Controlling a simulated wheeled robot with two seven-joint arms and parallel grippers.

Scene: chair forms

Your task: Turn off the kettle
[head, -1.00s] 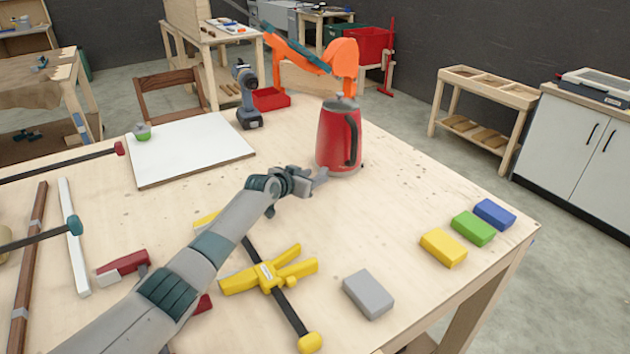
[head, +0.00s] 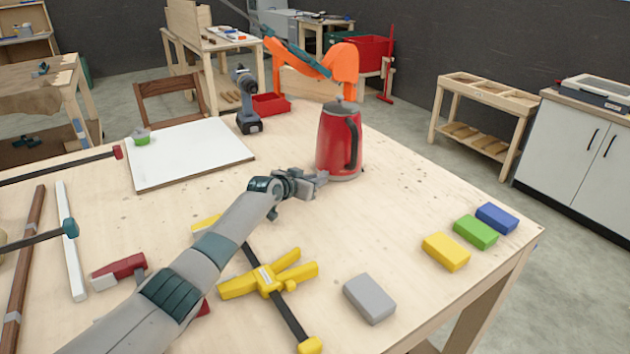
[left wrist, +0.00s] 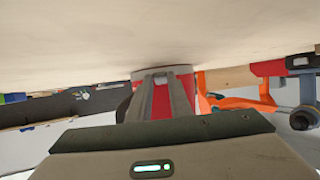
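The red kettle (head: 335,140) stands upright on the wooden worktable, with its black handle on the right side. A grey lid tops it. My left gripper (head: 318,180) is low beside the kettle's base, on its near left side. In the left wrist view, which is upside down, the kettle's red body (left wrist: 160,105) lies straight ahead behind the fingers. I cannot tell whether the fingertips touch the kettle. No switch can be made out. My right gripper is not in view.
A yellow clamp (head: 268,280) and a grey block (head: 369,298) lie near my left forearm. Yellow, green and blue blocks (head: 475,231) lie at the right edge. A drill (head: 247,105) and white board (head: 188,153) are behind. The tabletop right of the kettle is clear.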

